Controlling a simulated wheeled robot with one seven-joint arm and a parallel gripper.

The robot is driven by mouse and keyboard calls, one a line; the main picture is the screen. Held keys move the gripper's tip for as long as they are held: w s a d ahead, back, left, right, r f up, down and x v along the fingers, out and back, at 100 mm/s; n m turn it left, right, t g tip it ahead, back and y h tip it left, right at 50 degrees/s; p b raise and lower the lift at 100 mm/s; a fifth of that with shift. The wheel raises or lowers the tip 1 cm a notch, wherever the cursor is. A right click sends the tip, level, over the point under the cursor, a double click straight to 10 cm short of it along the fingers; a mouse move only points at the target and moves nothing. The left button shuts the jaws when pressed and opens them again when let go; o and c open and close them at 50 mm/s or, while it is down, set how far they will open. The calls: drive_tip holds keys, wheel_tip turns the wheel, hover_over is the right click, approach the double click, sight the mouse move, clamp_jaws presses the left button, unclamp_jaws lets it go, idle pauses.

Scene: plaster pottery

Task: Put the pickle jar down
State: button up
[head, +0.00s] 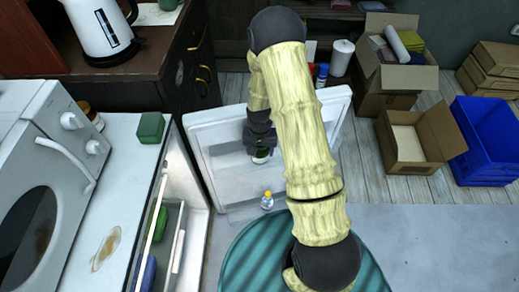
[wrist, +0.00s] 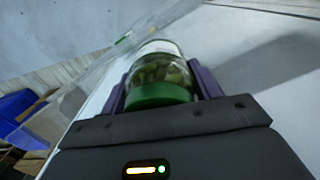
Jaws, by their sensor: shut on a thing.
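The pickle jar (wrist: 160,72) is glass with green pickles inside and a green lid, which faces the wrist camera. My gripper (wrist: 163,80) is shut on it, with one purple finger on each side. In the head view, my gripper (head: 261,141) is in front of the inner side of the open white fridge door (head: 220,150). The jar (head: 261,157) shows as a small green and pale shape just below the gripper. My arm hides part of the door. I cannot tell whether the jar touches a shelf.
The open fridge interior (head: 170,225) holds green and blue items. A green box (head: 151,127) sits on the white top beside the microwave (head: 40,170). Cardboard boxes (head: 405,145) and a blue crate (head: 487,140) are at right.

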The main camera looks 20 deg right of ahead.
drive_tip(key=shift+f, duration=0.1)
drive_tip(key=o, duration=1.5)
wheel_tip(320, 180, up, 12)
drive_tip(key=shift+r, duration=0.25)
